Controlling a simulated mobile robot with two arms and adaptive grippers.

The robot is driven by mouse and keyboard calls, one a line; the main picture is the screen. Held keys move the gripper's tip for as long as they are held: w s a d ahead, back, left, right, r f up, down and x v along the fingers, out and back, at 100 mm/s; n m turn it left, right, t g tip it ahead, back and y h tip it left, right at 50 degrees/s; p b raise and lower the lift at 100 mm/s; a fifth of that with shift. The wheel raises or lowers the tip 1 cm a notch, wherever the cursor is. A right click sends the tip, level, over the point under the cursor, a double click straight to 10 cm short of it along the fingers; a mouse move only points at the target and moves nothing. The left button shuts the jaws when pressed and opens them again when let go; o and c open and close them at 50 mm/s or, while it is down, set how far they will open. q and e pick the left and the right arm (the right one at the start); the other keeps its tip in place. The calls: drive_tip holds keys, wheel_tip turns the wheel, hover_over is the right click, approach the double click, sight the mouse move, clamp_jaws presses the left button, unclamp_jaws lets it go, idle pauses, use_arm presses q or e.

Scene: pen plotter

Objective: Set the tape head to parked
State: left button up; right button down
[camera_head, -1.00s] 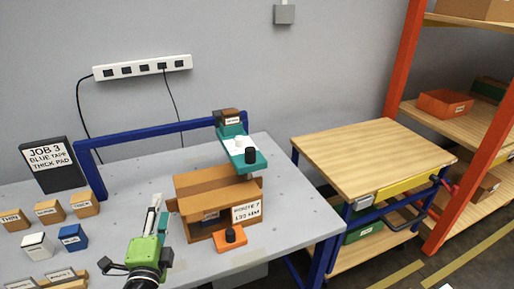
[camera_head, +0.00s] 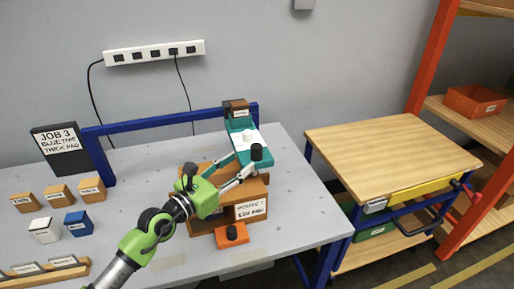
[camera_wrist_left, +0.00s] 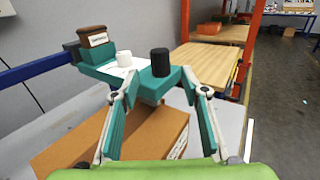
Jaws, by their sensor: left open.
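The teal tape head (camera_head: 241,133) hangs on the blue overhead bar (camera_head: 165,124), above the brown cardboard box (camera_head: 250,190). A black knob (camera_head: 256,152) stands upright at its near end and also shows in the left wrist view (camera_wrist_left: 160,62). My left gripper (camera_head: 245,162) is open and empty at the near end of the tape head. In the left wrist view its fingers (camera_wrist_left: 159,80) lie on either side of the knob's teal base; I cannot tell whether they touch it. My right gripper is not in view.
A brown labelled block (camera_head: 236,107) sits at the bar's end behind the head. An orange block with a black knob (camera_head: 232,233) is in front of the box. Small boxes (camera_head: 58,193) and the job sign (camera_head: 60,148) are at left. A wooden-topped cart (camera_head: 390,155) stands at right.

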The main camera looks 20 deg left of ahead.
sight(252, 154)
use_arm(q)
drive_tip(key=x, duration=0.8)
drive_tip(key=shift+w+d+p, duration=0.15)
drive_tip(key=shift+w+p, duration=0.2)
drive_tip(key=shift+w, duration=0.05)
clamp_jaws()
